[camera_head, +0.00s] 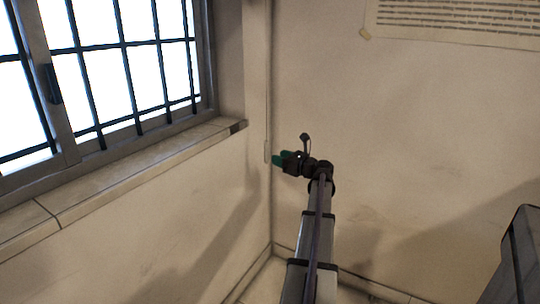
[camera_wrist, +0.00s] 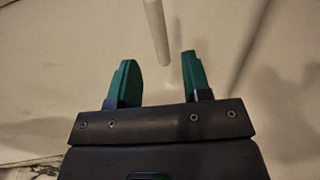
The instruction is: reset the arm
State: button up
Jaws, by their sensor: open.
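My gripper (camera_head: 278,159) is at the end of my extended arm, in front of the room's corner in the head view. Its green fingers point left toward the wall by the window. In the wrist view my gripper (camera_wrist: 160,80) shows two green fingers spread apart with nothing between them. Beyond the fingertips, a pale vertical pipe (camera_wrist: 156,30) ends near the gap. I cannot tell how far the pipe is from the fingers.
A barred window (camera_head: 110,60) with a tiled sill (camera_head: 120,165) is at the left. A paper notice (camera_head: 460,18) hangs on the right wall. A dark grey object (camera_head: 520,255) stands at the lower right. The air around my gripper looks clear.

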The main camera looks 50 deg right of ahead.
jog(key=s, duration=0.3)
jog(key=shift+s+a, duration=0.1)
jog(key=shift+s, duration=0.3)
